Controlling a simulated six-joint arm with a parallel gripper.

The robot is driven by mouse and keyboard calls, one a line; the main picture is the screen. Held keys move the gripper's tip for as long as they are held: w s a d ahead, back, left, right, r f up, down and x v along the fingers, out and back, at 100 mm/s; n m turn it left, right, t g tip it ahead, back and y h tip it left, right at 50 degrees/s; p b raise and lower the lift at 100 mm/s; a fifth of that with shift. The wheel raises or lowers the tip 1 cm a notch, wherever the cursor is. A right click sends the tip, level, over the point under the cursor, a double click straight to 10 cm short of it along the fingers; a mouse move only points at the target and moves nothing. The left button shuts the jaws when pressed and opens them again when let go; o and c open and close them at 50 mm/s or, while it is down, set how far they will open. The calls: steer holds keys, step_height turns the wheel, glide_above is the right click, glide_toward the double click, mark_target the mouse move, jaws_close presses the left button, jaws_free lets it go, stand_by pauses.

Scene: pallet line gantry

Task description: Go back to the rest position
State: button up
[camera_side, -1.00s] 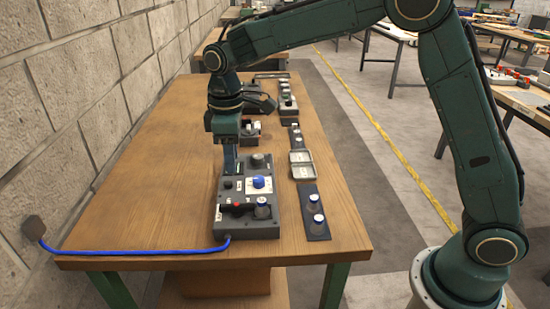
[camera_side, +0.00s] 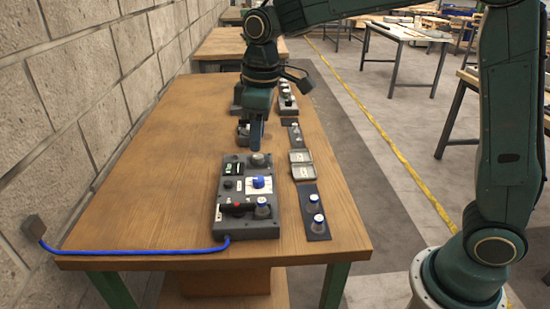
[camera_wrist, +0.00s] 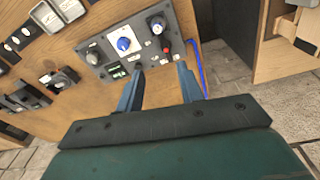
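My gripper (camera_side: 256,140) hangs in the air near the far end of a dark grey control panel on the wooden table. In the wrist view my gripper (camera_wrist: 160,68) has its two blue fingers apart, with nothing held between them. The panel also shows in the wrist view (camera_wrist: 104,72), beyond the fingertips. A small dark window with green marks (camera_side: 233,168) is at its far left.
Several dark fixtures stand farther back. A blue cable (camera_side: 140,252) runs to the wall. The table's left side is clear.

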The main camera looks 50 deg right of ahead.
steer(key=s+d+r+m+t, duration=0.1)
steer(key=s+d+r+m, duration=0.15)
steer(key=s, duration=0.35)
steer(key=s+d+r+m+t, duration=0.1)
steer(key=s+d+r, duration=0.2)
steer(key=s, duration=0.3)
steer(key=s+d+f+m+t, duration=0.1)
steer(key=s+m, duration=0.1)
steer(key=s, duration=0.4)
steer(key=s+d+f+m+t, duration=0.1)
steer(key=s+d+f, duration=0.1)
steer(key=s, duration=0.5)
steer(key=shift+d+m+t, duration=0.15)
steer(key=shift+m+t, duration=0.15)
steer(key=shift+m, duration=0.05)
